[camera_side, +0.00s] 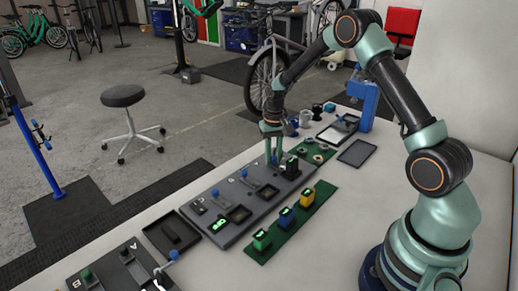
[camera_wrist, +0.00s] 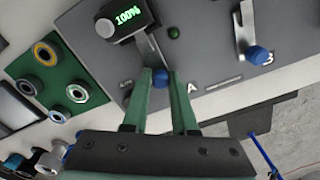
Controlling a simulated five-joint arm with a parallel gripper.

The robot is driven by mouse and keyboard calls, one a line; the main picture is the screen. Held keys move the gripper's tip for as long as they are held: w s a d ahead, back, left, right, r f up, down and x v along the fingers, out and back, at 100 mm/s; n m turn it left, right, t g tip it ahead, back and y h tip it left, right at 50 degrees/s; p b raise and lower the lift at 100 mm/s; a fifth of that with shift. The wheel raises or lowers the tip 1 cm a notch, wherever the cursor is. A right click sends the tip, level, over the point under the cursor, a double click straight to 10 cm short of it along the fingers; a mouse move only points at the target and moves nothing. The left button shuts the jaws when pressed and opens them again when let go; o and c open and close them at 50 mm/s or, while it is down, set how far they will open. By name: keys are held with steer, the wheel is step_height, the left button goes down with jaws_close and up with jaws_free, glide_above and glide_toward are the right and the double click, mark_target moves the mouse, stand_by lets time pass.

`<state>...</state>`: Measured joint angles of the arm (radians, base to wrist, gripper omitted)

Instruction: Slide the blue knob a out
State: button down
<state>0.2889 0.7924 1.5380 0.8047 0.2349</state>
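Blue knob a (camera_wrist: 160,77) sits at the end of a grey slider lever, beside the letter A on the dark grey panel (camera_wrist: 100,57). In the wrist view the knob lies between the two green fingertips of my gripper (camera_wrist: 162,75) and fills most of the gap. I cannot tell whether the fingers press on it. In the side view my gripper (camera_side: 273,158) points down at the far end of the panel (camera_side: 234,226); knob a is hard to make out there. The dark module with a green 100% display (camera_wrist: 128,15) stands by the lever.
A second blue knob (camera_wrist: 257,55), marked B, is right of the gripper in the wrist view. A green board (camera_side: 274,242) with coloured blocks lies along the panel. A black tray (camera_side: 171,234) is at its near end. A blue vise-like stand (camera_side: 366,105) is behind.

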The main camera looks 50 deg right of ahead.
steer(key=shift+s+a+f, duration=0.1)
steer(key=shift+s+f, duration=0.1)
steer(key=shift+f, duration=0.05)
steer(key=shift+w, duration=0.85)
steer(key=c, duration=0.9)
jaws_free()
steer(key=shift+r, duration=0.75)
steer(key=shift+w+r, duration=0.15)
steer(key=shift+r, duration=3)
